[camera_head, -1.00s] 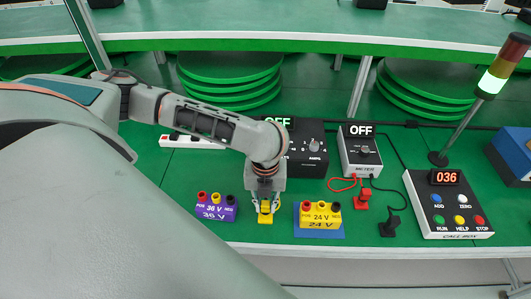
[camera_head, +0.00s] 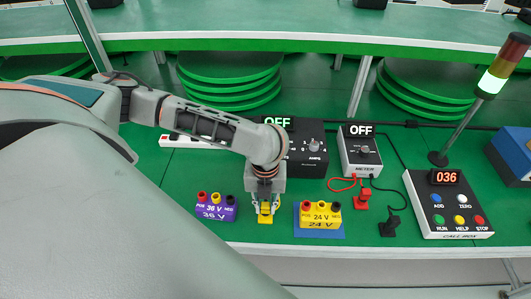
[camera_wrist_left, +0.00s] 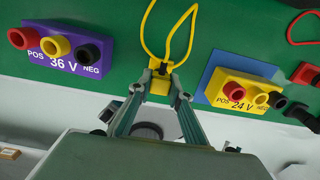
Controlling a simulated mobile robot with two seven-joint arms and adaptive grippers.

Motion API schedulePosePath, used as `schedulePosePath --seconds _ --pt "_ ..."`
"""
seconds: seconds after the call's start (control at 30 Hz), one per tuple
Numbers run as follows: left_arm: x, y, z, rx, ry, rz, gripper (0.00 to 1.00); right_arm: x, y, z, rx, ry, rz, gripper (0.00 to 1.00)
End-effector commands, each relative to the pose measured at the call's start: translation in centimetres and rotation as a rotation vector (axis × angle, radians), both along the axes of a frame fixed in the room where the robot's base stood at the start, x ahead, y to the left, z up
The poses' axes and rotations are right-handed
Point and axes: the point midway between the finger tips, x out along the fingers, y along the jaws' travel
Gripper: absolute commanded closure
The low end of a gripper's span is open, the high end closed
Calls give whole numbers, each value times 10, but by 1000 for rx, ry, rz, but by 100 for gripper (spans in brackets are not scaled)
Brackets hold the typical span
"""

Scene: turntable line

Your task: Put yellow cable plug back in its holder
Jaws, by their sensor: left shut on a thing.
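The yellow cable plug (camera_head: 265,214) is on the green table between the purple 36 V block (camera_head: 216,207) and the yellow 24 V block (camera_head: 319,214). My left gripper (camera_head: 265,208) points down at the plug and is shut on it. In the left wrist view the plug (camera_wrist_left: 159,86) sits between the fingertips of my left gripper (camera_wrist_left: 160,78), and its yellow cable (camera_wrist_left: 147,37) loops away across the table. A separate holder for the plug cannot be made out. My right gripper is not in view.
A red plug (camera_head: 363,199) and a black plug (camera_head: 391,225) stand right of the 24 V block. Behind are the meter (camera_head: 362,152) and a black AMPS box (camera_head: 309,150), both reading OFF. The call box (camera_head: 449,207) is at the right. The table's front edge (camera_head: 280,247) is close.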

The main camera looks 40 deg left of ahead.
Motion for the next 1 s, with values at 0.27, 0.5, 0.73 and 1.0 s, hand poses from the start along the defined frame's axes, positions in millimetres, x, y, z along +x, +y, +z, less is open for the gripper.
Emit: schedulePosePath --seconds 0.27,0.5,0.73,1.0 --pt "0 0 0 -1 -1 0 98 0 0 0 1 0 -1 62" --pt "0 0 0 0 0 0 62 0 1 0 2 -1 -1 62" --pt "0 0 1 0 0 0 62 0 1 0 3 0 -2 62" --pt "1 0 13 0 -1 2 62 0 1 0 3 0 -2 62"
